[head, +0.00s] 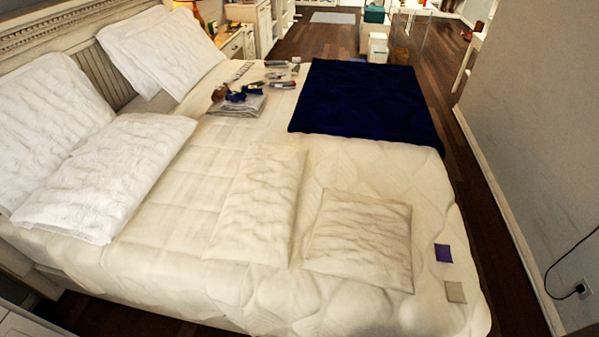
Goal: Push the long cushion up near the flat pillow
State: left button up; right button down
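A long cream cushion (258,205) lies flat on the middle of the bed in the head view, its length running from the near side to the far side. A white pillow (112,172) lies nearly flat to its left, near the headboard, and looks like the flat pillow. A stretch of bare quilt separates the two. A squarer cream cushion (361,237) lies just right of the long cushion, with a narrow gap between them. Neither of my grippers shows in this view.
White pillows lean on the headboard (62,20). Folded clothes (238,102) and small items lie at the far side. A dark blue blanket (365,100) covers the far right. Two small cloth squares, purple (443,253) and beige (455,292), lie near the right edge.

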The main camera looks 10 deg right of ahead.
aim_at(256, 223)
jog(key=u, duration=2.4)
jog(key=k, duration=0.75)
jog(key=z, duration=1.25)
